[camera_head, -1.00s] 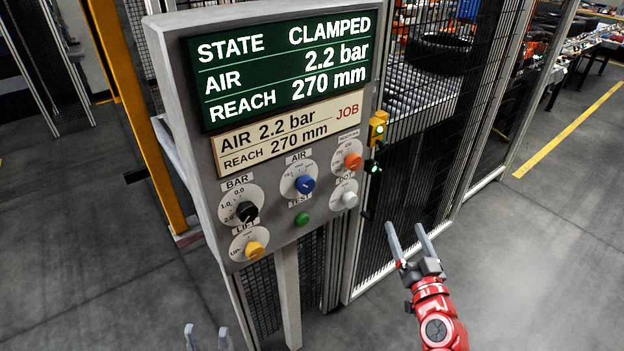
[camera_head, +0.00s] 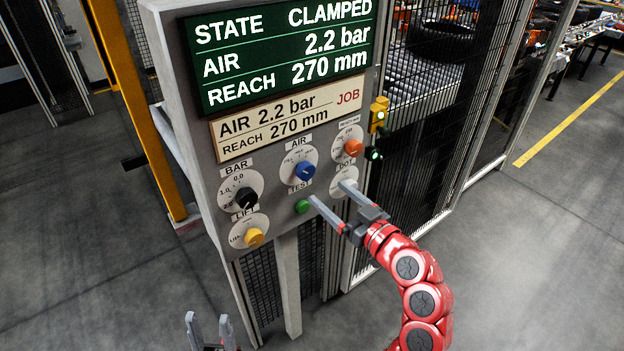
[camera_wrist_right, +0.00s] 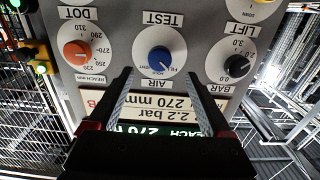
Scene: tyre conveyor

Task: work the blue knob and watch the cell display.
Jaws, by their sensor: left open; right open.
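The blue knob (camera_head: 305,170) sits on a white dial labelled AIR on the grey panel. In the right wrist view the blue knob (camera_wrist_right: 160,59) appears upside down, just beyond and between my fingers. My right gripper (camera_head: 330,193) is open and empty in front of the panel, its fingertips low and right of the knob in the head view. I see no contact with the knob. The cell display (camera_head: 285,50) reads STATE CLAMPED, AIR 2.2 bar, REACH 270 mm. My left gripper (camera_head: 208,325) is open and empty at the bottom edge, away from the panel.
The job card (camera_head: 290,115) reads AIR 2.2 bar, REACH 270 mm. Nearby are the black BAR knob (camera_head: 246,197), yellow LIFT knob (camera_head: 253,236), orange reach knob (camera_head: 353,148) and green TEST button (camera_head: 302,207). A finger covers the DOT knob. Mesh fencing (camera_head: 410,190) stands right.

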